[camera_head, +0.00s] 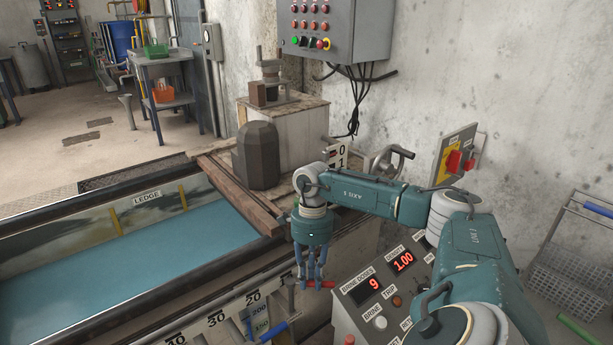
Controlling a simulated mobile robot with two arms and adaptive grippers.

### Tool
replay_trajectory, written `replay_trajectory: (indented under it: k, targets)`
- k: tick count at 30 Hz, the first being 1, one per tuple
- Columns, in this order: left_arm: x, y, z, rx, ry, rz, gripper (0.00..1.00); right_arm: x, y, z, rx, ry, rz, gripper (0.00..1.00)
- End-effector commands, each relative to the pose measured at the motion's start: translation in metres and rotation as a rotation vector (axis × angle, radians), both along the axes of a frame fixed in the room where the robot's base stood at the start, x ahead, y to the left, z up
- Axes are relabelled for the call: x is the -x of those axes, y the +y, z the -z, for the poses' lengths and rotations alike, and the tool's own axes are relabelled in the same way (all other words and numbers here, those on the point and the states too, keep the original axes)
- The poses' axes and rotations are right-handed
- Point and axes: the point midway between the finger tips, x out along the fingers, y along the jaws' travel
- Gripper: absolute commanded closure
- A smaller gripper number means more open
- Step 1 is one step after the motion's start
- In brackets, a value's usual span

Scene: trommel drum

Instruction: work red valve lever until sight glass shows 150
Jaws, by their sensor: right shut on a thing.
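My right gripper (313,281) points down from my teal arm at the front edge of the tank. It is shut on the red valve lever (325,285), whose red end sticks out to the right of the fingers. The scale's lower part is cut off by the picture edge. The glass is small and I cannot read its exact level. My left gripper is not in view.
A control panel (367,292) shows brine doses 9 and a second display at 1.00. The tank (140,235) of blue-green liquid lies left. A blue-handled lever (274,331) is beside the scale. A dark faceted block (258,155) stands behind on the ledge.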

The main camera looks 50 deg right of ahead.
Motion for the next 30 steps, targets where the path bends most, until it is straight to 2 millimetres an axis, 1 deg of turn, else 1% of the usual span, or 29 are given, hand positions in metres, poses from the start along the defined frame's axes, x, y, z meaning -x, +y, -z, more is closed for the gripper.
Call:
replay_trajectory:
  k: [6, 17, 18, 20, 30]
  targets:
    - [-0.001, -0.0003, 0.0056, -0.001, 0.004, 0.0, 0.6, -0.0014, 0.0013, -0.0006, -0.003, -0.004, -0.032, 1.0]
    - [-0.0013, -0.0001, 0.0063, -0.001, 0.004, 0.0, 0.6, -0.0012, 0.0015, -0.0002, -0.003, -0.003, -0.034, 1.0]
    - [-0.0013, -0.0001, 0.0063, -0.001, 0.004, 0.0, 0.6, -0.0012, 0.0016, -0.0001, -0.003, -0.003, -0.034, 0.71]
    - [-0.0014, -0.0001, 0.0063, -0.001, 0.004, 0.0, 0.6, -0.0011, 0.0016, -0.0001, -0.003, -0.003, -0.033, 0.59]
    - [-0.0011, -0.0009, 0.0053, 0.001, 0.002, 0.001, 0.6, -0.0011, 0.0001, -0.0022, -0.001, -0.002, -0.031, 0.59]
